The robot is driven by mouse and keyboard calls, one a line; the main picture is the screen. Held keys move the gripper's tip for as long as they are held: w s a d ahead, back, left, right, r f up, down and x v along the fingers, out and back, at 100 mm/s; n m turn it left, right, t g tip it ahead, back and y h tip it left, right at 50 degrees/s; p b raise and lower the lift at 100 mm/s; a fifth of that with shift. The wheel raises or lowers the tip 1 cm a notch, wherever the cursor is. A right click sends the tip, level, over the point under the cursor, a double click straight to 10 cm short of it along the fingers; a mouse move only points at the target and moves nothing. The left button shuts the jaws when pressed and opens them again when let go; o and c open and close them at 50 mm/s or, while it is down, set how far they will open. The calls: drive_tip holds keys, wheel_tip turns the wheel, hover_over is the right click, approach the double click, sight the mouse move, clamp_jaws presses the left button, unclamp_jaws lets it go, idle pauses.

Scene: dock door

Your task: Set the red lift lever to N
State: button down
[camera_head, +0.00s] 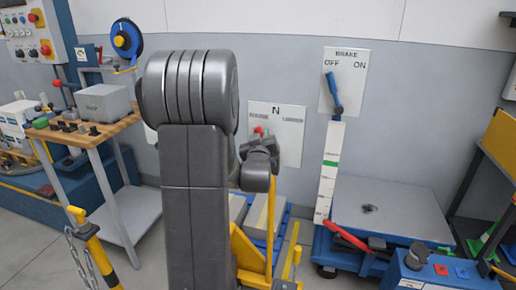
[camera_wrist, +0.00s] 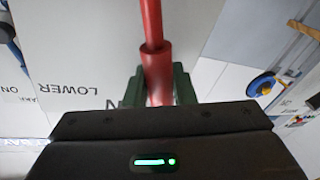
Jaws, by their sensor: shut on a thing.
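The red lift lever (camera_wrist: 152,25) runs down from the top of the wrist view, between the two dark green fingers of my gripper (camera_wrist: 158,85). The fingers are shut on its thicker red sleeve. In the head view the white lever plate (camera_head: 291,122) is on the wall, with N at its top middle and smaller labels on either side. Only a bit of red lever (camera_head: 258,131) shows there, below and slightly left of the N. My gripper (camera_head: 260,146) and arm hide the rest, so its exact angle is unclear. LOWER is readable in the wrist view.
A blue brake lever (camera_head: 333,88) on its own plate leans towards OFF. A lift table (camera_head: 395,212) with a red pedal bar (camera_head: 345,235) stands at right. A workbench (camera_head: 85,138) is at left, and a yellow post with chain (camera_head: 90,235) stands front left.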

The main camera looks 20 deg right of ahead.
drive_tip(key=shift+s+d+r+m+t+h+b, duration=0.15)
drive_tip(key=shift+s+d+m+b, duration=0.3)
drive_tip(key=shift+m+b, duration=0.5)
drive_tip(key=shift+s+d+r+m+t+h+b, duration=0.1)
drive_tip(key=shift+s+d+m+h+b, duration=0.15)
drive_tip(key=shift+d+m+b, duration=0.7)
drive_tip(key=shift+s+d+r+m+t+h+b, duration=0.15)
drive_tip(key=shift+s+m+b, duration=0.3)
drive_tip(key=shift+b, duration=0.95)
drive_tip(key=c, duration=1.2)
unclamp_jaws()
drive_tip(key=shift+c, duration=0.2)
drive_tip(key=v, duration=1.4)
drive_tip(key=shift+w+d+r, duration=0.15)
